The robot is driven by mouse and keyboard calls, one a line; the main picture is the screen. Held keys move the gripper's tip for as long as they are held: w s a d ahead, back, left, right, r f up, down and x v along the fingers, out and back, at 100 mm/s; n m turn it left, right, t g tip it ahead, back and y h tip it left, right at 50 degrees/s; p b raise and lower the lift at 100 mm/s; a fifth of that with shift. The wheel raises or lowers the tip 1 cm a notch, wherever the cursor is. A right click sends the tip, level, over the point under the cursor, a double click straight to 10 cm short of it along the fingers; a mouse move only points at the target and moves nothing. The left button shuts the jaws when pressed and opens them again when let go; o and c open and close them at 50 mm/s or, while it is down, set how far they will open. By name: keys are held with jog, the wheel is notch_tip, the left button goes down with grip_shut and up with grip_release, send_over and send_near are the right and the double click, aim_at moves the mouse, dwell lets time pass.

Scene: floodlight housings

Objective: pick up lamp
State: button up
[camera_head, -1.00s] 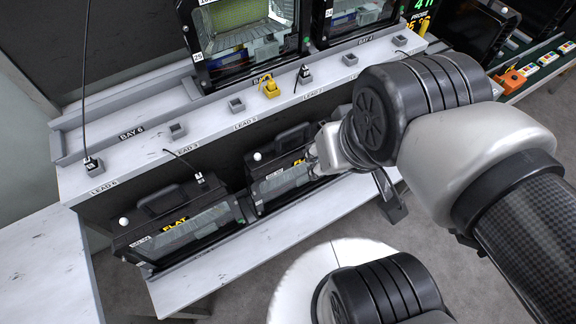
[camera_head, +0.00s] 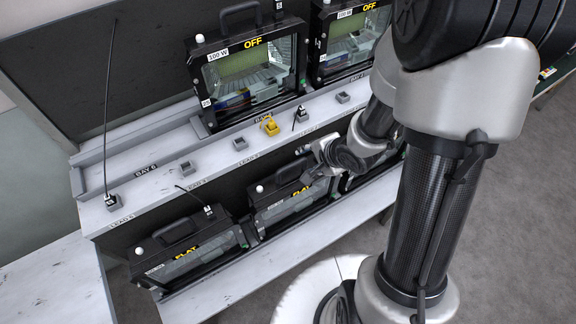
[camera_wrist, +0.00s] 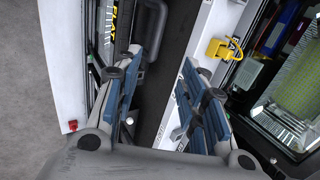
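Several dark lamp housings stand in two rows. On the lower shelf, a lamp marked FLAT (camera_head: 195,255) stands at the left, and a second lamp (camera_head: 285,207), also with yellow lettering, stands to its right. On the upper level are a lamp marked OFF and 100 W (camera_head: 247,75) and another OFF lamp (camera_head: 345,45). My gripper (camera_head: 312,172) is over the right end of the second lower lamp. In the wrist view, my gripper (camera_wrist: 162,95) has its blue-padded fingers wide apart, with nothing held. A FLAT lamp (camera_wrist: 108,45) and its black handle (camera_wrist: 152,35) lie beyond them; contact cannot be told.
A white bench ledge (camera_head: 215,155) carries small grey sockets, a yellow plug (camera_head: 270,126) and black-cabled plugs. The yellow plug also shows in the wrist view (camera_wrist: 220,50). A pale table (camera_head: 50,285) is at lower left. Grey floor is open at lower right.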

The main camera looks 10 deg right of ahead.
aim_at(294, 165)
jog(key=b+x, duration=0.6)
jog(key=x, duration=0.6)
jog(key=shift+f, duration=0.15)
jog(key=b+x, duration=0.2)
jog(key=x, duration=0.1)
jog(key=b+x, duration=0.1)
jog(key=x, duration=0.1)
jog(key=shift+s+d+f, duration=0.1)
jog(key=shift+s+f, duration=0.05)
jog(key=shift+s, duration=0.15)
jog(key=shift+w+f, duration=0.15)
grip_shut()
jog(key=shift+w+r, duration=0.1)
jog(key=shift+r, duration=0.1)
